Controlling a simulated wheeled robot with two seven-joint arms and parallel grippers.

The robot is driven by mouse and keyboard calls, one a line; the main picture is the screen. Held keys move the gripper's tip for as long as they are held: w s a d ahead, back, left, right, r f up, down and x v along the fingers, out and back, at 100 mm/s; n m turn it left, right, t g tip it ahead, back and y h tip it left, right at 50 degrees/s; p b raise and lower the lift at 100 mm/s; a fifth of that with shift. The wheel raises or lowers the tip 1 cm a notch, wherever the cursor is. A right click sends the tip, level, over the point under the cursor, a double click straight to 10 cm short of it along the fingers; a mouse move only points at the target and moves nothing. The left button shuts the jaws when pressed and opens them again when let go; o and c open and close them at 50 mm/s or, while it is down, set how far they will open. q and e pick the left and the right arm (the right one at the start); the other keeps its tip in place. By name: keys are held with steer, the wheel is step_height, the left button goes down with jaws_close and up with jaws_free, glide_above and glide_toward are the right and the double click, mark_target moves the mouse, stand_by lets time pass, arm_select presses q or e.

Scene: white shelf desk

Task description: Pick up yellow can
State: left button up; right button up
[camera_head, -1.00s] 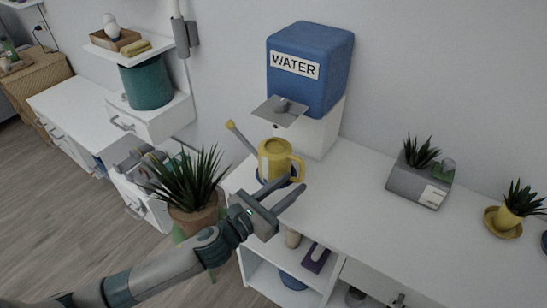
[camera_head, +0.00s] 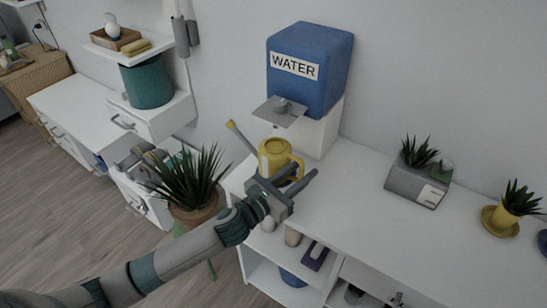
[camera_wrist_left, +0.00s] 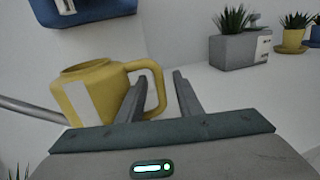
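The yellow can (camera_head: 273,158) is a watering can with a side handle and a long spout. It stands upright on the white desk below the water dispenser. My left gripper (camera_head: 303,173) is open, in front of the can at its handle side. In the left wrist view the can (camera_wrist_left: 103,97) stands at the left. Its handle (camera_wrist_left: 158,88) shows between the open fingers of the gripper (camera_wrist_left: 156,85), with the left finger overlapping the can's side. I cannot tell whether they touch. My right gripper is not in view.
The blue water dispenser (camera_head: 310,68) stands behind the can, its grey tray (camera_head: 279,110) above it. A spiky plant in a brown pot (camera_head: 196,215) is left of my gripper. A grey planter (camera_head: 418,183) stands further right. The desk (camera_head: 350,185) between is clear.

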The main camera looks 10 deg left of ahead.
arm_select(q)
steer(key=shift+w, duration=0.1)
stand_by(0.4)
jaws_close()
steer(key=shift+r, duration=0.15)
